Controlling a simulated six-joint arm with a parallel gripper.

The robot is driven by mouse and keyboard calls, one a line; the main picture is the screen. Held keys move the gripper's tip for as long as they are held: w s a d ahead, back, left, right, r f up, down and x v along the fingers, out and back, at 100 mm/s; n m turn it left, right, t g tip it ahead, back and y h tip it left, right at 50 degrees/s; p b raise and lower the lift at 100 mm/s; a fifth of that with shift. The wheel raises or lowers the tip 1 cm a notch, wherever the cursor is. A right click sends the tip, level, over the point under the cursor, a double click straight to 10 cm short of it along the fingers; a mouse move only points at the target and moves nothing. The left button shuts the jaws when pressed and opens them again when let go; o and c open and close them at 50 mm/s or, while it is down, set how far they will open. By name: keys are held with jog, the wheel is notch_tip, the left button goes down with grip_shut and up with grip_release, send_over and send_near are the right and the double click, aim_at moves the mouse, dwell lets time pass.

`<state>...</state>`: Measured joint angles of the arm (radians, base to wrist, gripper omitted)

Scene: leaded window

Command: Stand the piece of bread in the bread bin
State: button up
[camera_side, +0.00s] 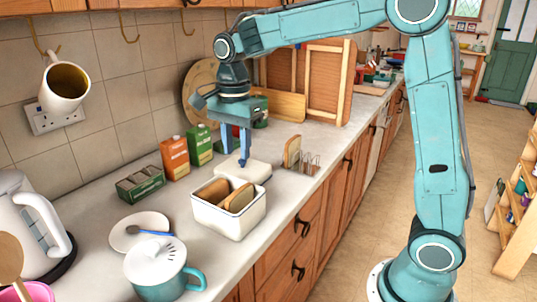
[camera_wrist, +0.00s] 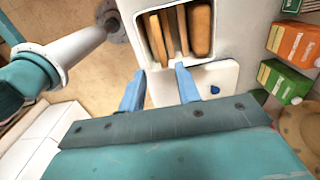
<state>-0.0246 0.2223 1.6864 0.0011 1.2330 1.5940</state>
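The bread bin (camera_side: 228,222) is a white, open-topped box on the counter, with several brown slices (camera_side: 238,198) standing inside. It also shows at the top of the wrist view (camera_wrist: 158,7). A single piece of bread (camera_side: 292,151) stands upright in a wire toast rack (camera_side: 312,162), right of and behind the bin. My gripper (camera_side: 235,157) points down above the white lid (camera_side: 252,173) behind the bin. In the wrist view my gripper's blue fingers (camera_wrist: 160,75) are apart with nothing held between them. The rack and its slice do not show there.
Orange (camera_side: 175,158) and green (camera_side: 199,146) cartons stand by the wall, with a dark green box (camera_side: 140,184) nearby. A plate (camera_side: 125,232) with a blue spoon, a teal pot (camera_side: 160,270) and a kettle (camera_side: 25,225) stand at front left. Wooden boards (camera_side: 325,85) lean behind.

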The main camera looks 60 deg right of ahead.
jog(key=shift+s+r, duration=0.1)
jog(key=s+d+n+t, duration=0.1)
jog(key=s+n+t, duration=0.4)
jog(key=s+n, duration=1.3)
jog(key=s, duration=0.5)
jog(key=shift+s+r+t, duration=0.15)
jog(key=shift+r+t, duration=0.15)
jog(key=shift+r, duration=0.1)
